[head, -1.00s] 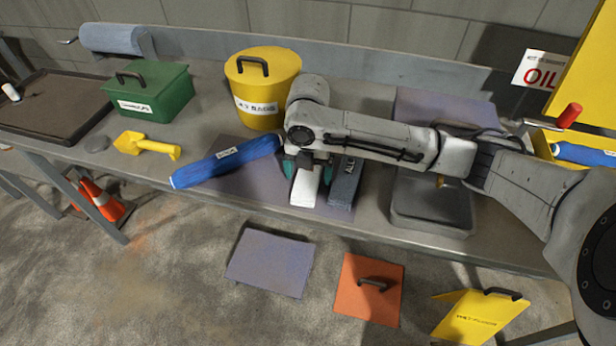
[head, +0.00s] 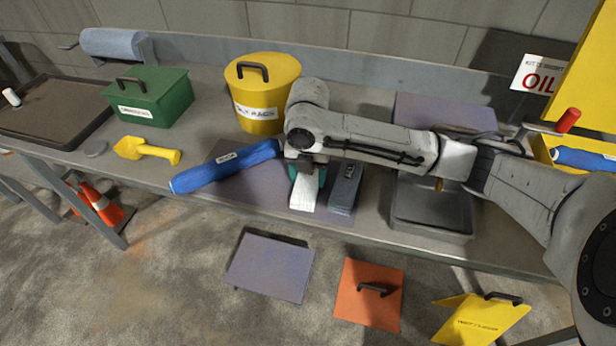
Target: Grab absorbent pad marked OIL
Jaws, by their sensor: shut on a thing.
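A white pad (head: 302,193) sits near the front of the bench, at the middle of the picture. My gripper (head: 307,175), with teal fingertips, reaches down over it and is shut on it. The gripper hides the pad's rear part, and I can read no OIL mark on it. A grey pad (head: 344,190) with a small label, too small to read surely, lies just right of the white one, outside the jaws.
A blue sock (head: 225,166) lies close on the left. A yellow bucket (head: 262,98) stands behind, a grey tray (head: 432,205) to the right. A sign reading OIL (head: 540,77) is at the far right. A green box (head: 150,95) and yellow scoop (head: 147,150) are further left.

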